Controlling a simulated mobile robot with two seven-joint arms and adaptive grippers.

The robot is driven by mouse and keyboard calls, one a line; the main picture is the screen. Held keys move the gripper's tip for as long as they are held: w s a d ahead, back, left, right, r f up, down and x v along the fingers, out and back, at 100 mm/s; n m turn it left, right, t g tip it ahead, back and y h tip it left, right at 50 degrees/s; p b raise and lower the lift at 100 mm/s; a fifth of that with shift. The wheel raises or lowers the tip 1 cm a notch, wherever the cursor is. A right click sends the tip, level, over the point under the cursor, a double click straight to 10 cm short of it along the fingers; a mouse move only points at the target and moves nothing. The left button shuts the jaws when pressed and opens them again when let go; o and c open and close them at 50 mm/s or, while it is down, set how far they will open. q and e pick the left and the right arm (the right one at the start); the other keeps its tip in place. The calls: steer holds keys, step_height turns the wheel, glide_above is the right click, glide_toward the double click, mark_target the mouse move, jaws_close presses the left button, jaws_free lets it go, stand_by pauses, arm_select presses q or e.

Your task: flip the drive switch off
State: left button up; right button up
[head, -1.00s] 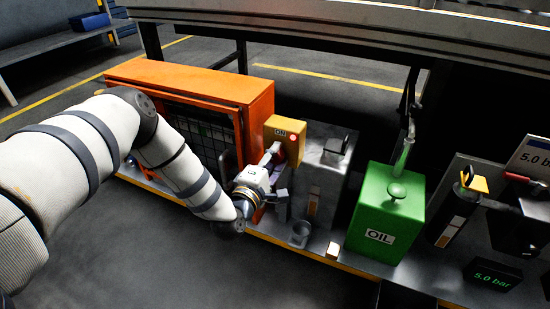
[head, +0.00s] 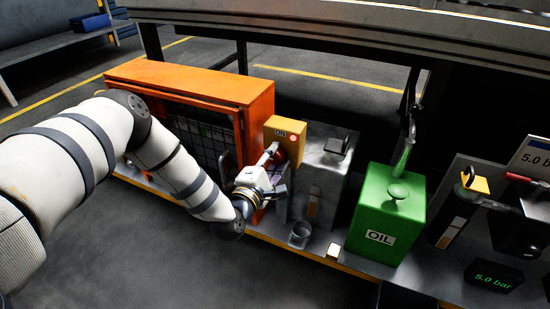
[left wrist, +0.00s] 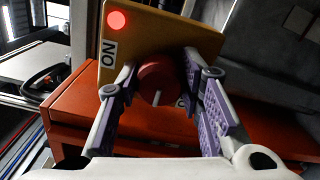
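The drive switch is a yellow box (head: 285,140) beside the orange cabinet. Its red lamp (left wrist: 117,20) is lit, and a white plate (left wrist: 109,53) reads ON. A round red knob (left wrist: 158,80) with a pale mark sits on its face; the lettering below it is mostly hidden. My left gripper (head: 268,166) is at the front of the box. In the left wrist view its fingers (left wrist: 160,88) are open, one on each side of the knob, with a small gap showing on both sides. My right gripper is in neither view.
The orange cabinet (head: 190,85) stands left of the switch. To the right are a grey unit (head: 320,165), a small cup (head: 299,235), a green oil can (head: 385,215) and a pressure display (head: 492,275). A conveyor frame (head: 350,25) runs overhead. The floor in front is clear.

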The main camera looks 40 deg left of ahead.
arm_select(q)
steer(key=o, duration=0.3)
steer(key=shift+o, duration=0.2)
steer(key=v, duration=1.2)
steer(key=shift+d, duration=0.1)
